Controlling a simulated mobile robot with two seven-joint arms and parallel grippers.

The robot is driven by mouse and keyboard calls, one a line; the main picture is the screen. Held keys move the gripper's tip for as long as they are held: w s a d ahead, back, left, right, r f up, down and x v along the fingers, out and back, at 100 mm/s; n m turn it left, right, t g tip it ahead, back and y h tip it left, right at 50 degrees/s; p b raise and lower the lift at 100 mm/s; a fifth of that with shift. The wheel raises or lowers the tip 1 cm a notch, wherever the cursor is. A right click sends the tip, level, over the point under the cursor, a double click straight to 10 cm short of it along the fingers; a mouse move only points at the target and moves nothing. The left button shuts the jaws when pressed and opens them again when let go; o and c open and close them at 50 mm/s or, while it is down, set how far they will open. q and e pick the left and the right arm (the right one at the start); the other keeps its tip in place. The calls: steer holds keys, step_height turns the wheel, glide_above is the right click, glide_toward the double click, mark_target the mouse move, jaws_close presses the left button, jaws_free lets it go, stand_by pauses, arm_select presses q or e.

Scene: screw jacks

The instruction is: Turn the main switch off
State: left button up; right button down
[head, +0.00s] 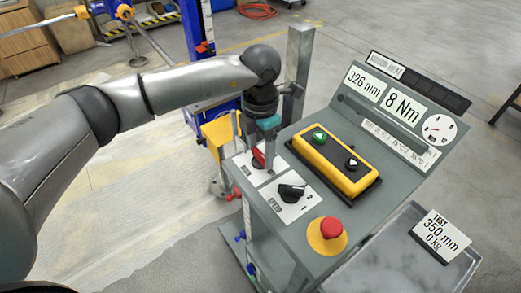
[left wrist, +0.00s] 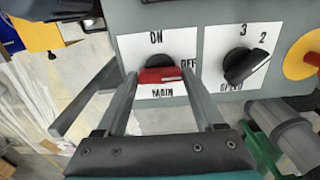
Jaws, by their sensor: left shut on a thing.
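The main switch has a red handle (head: 258,157) on a white plate at the left of the grey sloping panel. In the left wrist view the red handle (left wrist: 163,76) lies level across its dark round base, with ON printed above, OFF to the right and MAIN below. One end of the handle is towards OFF. My left gripper (left wrist: 160,80) has a finger at each end of the handle and is shut on it. In the head view my left gripper (head: 256,148) comes down over the switch and partly hides it. My right gripper is in neither view.
A black speed knob (head: 291,191) sits right beside the main switch. A red emergency button (head: 331,228) on a yellow base and a yellow two-button box (head: 334,158) are on the same panel. A grey post (head: 299,62) stands behind my left wrist.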

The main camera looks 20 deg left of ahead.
mark_target(261, 154)
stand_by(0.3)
arm_select(q)
steer(key=o, duration=1.4)
steer(key=shift+r, duration=0.1)
step_height(261, 154, up, 15)
steer(key=shift+r, duration=0.1)
